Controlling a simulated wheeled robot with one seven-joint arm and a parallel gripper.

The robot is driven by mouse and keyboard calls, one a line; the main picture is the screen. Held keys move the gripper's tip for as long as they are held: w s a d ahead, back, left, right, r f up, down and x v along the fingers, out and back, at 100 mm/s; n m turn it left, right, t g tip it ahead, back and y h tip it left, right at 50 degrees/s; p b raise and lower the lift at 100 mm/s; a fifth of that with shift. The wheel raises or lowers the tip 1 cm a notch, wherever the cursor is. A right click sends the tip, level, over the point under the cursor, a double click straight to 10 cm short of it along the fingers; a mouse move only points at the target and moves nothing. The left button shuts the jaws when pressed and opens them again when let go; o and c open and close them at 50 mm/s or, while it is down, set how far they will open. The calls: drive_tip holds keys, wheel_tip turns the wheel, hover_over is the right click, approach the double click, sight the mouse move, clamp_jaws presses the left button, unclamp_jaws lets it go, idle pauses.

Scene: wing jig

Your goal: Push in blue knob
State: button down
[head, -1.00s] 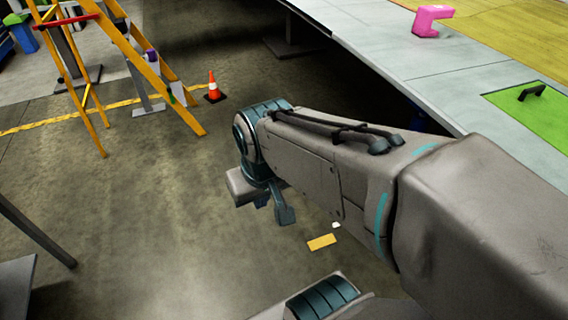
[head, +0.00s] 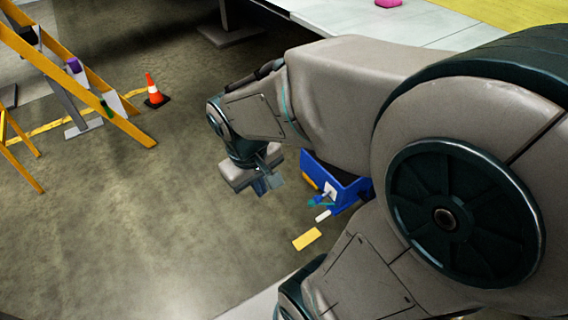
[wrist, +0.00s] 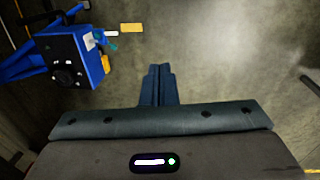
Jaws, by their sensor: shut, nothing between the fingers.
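I cannot make out a blue knob in either view. My gripper (head: 266,184) hangs over the concrete floor in the head view, pointing down. In the wrist view its two fingers (wrist: 158,84) lie together, shut and empty. A blue box-like object (head: 346,188) is right of my gripper in the head view, partly covered by my arm. A similar blue object with a dark face and small pale spots (wrist: 68,66) is at upper left in the wrist view, apart from my fingers. Whether any spot is a knob, I cannot tell.
A yellow flat piece (head: 306,239) and a small white piece (head: 323,216) lie near the blue object. An orange cone (head: 154,91) and a yellow ladder (head: 93,87) stand at left. A pale raised surface (head: 380,22) runs along the top.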

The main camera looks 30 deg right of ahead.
drive_tip(key=w+d+f+n+g+h+b, duration=0.1)
drive_tip(key=d+f+n+h+b, duration=0.15)
drive_tip(key=f+b, duration=0.45)
drive_tip(key=w+d+f+n+g+h+b, duration=0.2)
drive_tip(key=f+n+h, duration=0.1)
drive_tip(key=f, duration=0.9)
drive_tip(key=w+d+f+n+g+h+b, duration=0.1)
drive_tip(key=d+f+n+h+b, duration=0.15)
drive_tip(key=f+b, duration=0.45)
drive_tip(key=n+t+h+b, duration=0.5)
drive_tip(key=n+h+b, duration=0.3)
drive_tip(key=n+h, duration=0.1)
approach(315, 200)
drive_tip(key=d+b, duration=0.4)
drive_tip(key=d, duration=0.1)
drive_tip(key=shift+d+r, duration=0.1)
drive_tip(key=shift+d, duration=0.05)
drive_tip(key=shift+d+r, duration=0.1)
drive_tip(key=shift+d, duration=0.65)
drive_tip(key=shift+w+d+r, duration=0.1)
drive_tip(key=shift+w+d, duration=0.05)
